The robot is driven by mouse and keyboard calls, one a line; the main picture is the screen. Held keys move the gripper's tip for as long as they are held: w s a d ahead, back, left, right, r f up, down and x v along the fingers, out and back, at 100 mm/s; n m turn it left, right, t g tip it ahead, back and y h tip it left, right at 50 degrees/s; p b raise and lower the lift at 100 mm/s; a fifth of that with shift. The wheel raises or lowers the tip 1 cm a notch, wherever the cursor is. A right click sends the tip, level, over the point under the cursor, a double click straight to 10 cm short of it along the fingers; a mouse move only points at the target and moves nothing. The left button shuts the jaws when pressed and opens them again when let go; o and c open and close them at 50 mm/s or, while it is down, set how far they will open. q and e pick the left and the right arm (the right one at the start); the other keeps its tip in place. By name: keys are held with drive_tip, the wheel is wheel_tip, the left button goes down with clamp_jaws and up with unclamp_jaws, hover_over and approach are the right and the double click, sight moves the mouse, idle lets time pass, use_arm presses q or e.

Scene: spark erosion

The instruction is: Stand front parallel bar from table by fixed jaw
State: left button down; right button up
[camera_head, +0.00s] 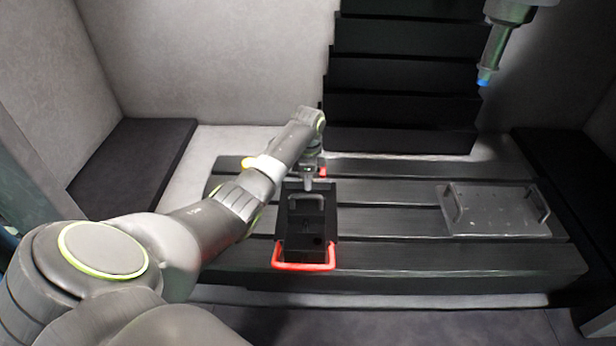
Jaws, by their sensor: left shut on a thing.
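A black vise (290,225) with a red handle (304,267) at its near end stands on the slotted table (390,222), left of the middle. My left arm reaches in from the left. My left gripper (308,184) points down at the far end of the vise, by the jaw there. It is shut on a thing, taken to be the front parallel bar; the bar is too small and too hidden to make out. I cannot tell whether it touches the vise. My right gripper is out of view.
A grey plate with two handles (494,211) lies on the table at the right. A machine head with a blue tip (487,77) hangs at the upper right. Black stepped covers (405,90) rise behind the table. The table between vise and plate is clear.

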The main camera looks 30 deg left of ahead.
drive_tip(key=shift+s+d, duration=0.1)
use_arm(q)
drive_tip(key=c, duration=1.5)
unclamp_jaws()
drive_tip(key=shift+o, duration=0.9)
drive_tip(key=shift+s+r, duration=0.1)
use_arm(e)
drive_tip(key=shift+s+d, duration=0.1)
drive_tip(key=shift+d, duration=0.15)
use_arm(q)
wheel_tip(320, 180, up, 6)
drive_tip(key=p, duration=0.5)
drive_tip(key=shift+r, duration=0.1)
wheel_tip(320, 180, up, 4)
drive_tip(key=shift+r, duration=0.25)
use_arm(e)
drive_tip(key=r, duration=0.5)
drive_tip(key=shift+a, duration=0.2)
